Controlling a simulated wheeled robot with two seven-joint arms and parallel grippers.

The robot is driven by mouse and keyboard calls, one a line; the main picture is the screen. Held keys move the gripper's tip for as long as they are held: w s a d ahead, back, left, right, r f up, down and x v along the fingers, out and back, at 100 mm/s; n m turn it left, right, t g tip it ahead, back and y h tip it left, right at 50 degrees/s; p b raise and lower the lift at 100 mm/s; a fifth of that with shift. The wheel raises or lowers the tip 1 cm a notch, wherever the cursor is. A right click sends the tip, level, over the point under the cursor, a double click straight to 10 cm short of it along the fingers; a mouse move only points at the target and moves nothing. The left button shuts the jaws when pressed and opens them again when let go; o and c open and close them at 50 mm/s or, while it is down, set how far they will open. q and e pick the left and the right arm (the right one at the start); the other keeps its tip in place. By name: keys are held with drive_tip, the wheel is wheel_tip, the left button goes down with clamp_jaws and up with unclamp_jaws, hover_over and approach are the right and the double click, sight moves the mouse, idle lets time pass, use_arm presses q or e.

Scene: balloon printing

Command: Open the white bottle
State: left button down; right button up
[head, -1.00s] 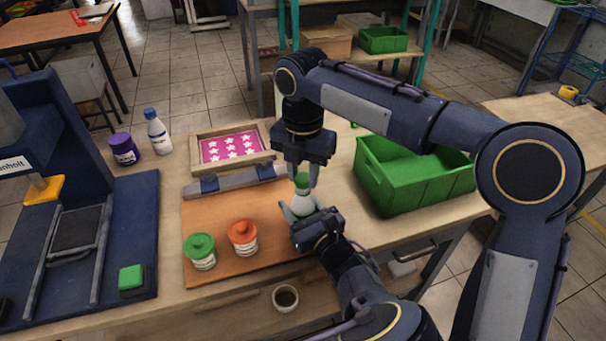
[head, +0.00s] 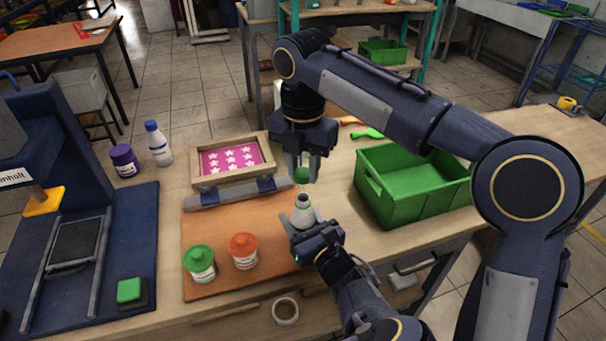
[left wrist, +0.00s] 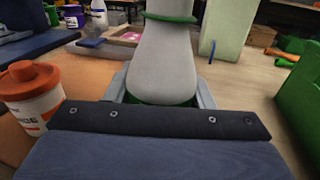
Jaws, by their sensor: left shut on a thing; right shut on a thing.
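The white bottle (head: 303,215) stands on the right part of the orange-brown board, its dark open neck showing. My left gripper (head: 302,224) is shut on the bottle's body from the front. In the left wrist view the bottle (left wrist: 163,65) rises between the left gripper's fingers (left wrist: 163,95). Its top is cut off there. My right gripper (head: 308,172) points down above the bottle. It is shut on the green cap (head: 301,174), which is clear of the neck.
Green-lidded (head: 200,264) and orange-lidded (head: 243,251) jars stand on the board (head: 222,223) to the left. A framed pink star screen (head: 230,160) is behind. A green crate (head: 412,185) is at the right.

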use_arm(q)
drive_tip(key=c, duration=0.6)
unclamp_jaws()
